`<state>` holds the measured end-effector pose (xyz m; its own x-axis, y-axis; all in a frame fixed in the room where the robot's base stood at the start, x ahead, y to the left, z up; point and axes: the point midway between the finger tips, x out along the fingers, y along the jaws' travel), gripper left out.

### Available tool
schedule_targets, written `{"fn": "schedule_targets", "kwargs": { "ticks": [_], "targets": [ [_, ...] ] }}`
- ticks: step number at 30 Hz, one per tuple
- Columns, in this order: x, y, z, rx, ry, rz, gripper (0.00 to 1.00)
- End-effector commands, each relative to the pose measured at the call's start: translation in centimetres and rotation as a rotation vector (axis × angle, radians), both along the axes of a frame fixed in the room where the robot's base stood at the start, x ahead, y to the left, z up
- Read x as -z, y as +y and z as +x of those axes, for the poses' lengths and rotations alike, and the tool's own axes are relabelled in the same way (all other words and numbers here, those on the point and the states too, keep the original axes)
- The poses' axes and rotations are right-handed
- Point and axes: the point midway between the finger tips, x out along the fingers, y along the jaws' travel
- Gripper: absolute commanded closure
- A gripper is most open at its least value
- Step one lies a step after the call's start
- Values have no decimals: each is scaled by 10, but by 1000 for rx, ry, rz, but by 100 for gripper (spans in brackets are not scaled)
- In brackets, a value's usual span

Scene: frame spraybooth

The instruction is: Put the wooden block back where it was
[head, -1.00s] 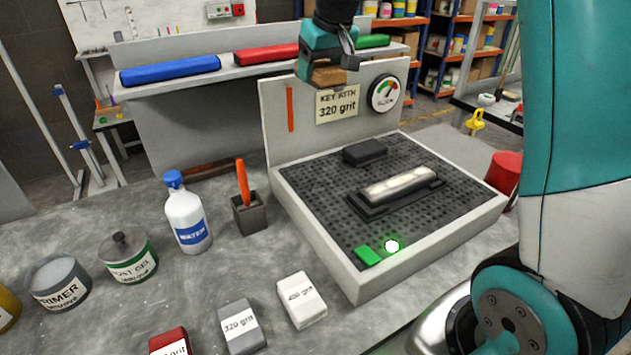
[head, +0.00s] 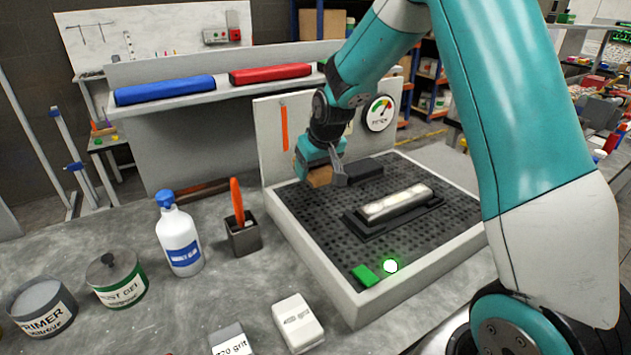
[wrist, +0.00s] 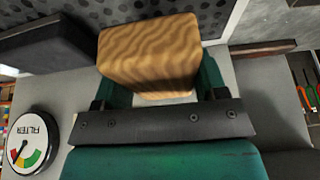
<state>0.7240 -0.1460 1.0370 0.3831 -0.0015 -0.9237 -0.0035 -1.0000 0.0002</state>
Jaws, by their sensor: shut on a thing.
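The wooden block (wrist: 150,52) is light brown with a wavy grain and is held between the fingers of my gripper in the wrist view. In the head view the wooden block (head: 319,177) shows at the tip of my gripper (head: 328,176), over the back left part of the perforated tray (head: 310,238). It looks raised above the tray, but the exact gap cannot be told. A dark block (head: 362,171) lies on the tray just right of my gripper. Where the wooden block was before does not show.
A pale metal bar (head: 396,203) sits in a black holder on the tray, with a green pad (head: 364,276) at the front. A white block (head: 297,322) lies in front. A gauge (head: 380,113) is on the back panel.

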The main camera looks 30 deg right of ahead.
Motion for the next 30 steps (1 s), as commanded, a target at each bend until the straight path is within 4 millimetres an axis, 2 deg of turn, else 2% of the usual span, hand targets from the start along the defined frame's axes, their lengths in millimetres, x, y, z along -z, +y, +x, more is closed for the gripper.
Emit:
{"fn": "schedule_targets", "kwargs": {
  "ticks": [10, 23, 24, 27, 30],
  "targets": [
    [42, 0, 0, 0, 1, 0, 56],
    [51, 0, 0, 0, -1, 0, 56],
    [50, 0, 0, 0, -1, 0, 30],
    [50, 0, 0, -1, 0, 1, 9],
    [51, 2, 0, -3, 0, 2, 9]
  ]
}}
